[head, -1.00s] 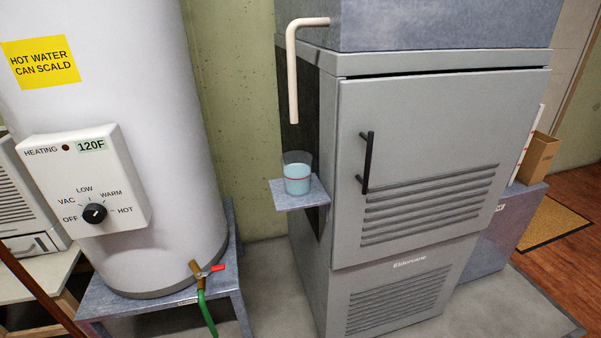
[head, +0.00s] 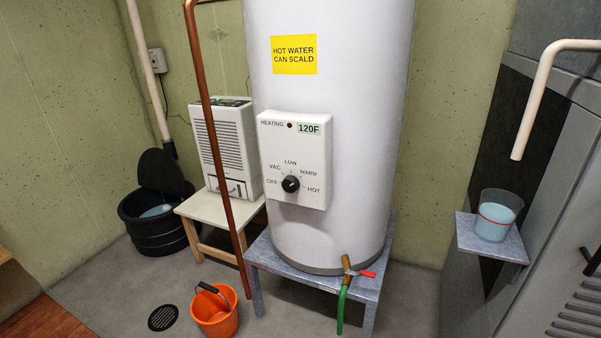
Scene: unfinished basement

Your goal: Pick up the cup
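A clear cup (head: 497,214) with a red line around it holds pale blue liquid. It stands upright on a small grey shelf (head: 478,243) fixed to the side of the grey furnace cabinet (head: 570,215), at the right of the view. The open end of a cream pipe (head: 532,98) hangs above the shelf, a little apart from the cup. My gripper is not in view.
A white water heater (head: 345,130) stands on a grey stand (head: 258,250) in the middle. A copper pipe (head: 213,130), dehumidifier (head: 226,148) on a stool (head: 192,209), orange bucket (head: 214,312), black sump basin (head: 150,215) and floor drain (head: 163,318) are left. Floor between heater and cabinet is narrow.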

